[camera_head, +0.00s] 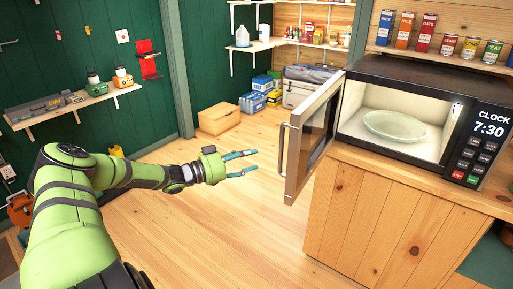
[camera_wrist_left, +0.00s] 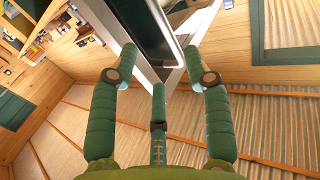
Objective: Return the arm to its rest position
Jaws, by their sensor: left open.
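My left arm, green with dark bands, reaches in from the left in the head view. Its gripper (camera_head: 243,164) has teal fingers spread apart with nothing between them. The gripper is left of the open microwave door (camera_head: 311,143), with a visible gap in the head view. In the left wrist view the gripper (camera_wrist_left: 159,75) shows its fingers apart, with a metal-framed dark panel, seemingly the door, beyond them. The microwave (camera_head: 408,112) stands open on the wooden counter with a pale plate (camera_head: 394,126) inside. My right gripper is not in view.
The wooden cabinet (camera_head: 361,215) stands under the microwave at the right. Cans (camera_head: 427,33) line a shelf above it. A cardboard box (camera_head: 219,118) and blue boxes (camera_head: 255,99) sit on the floor at the back. A wall shelf (camera_head: 75,108) is at the left. The middle floor is clear.

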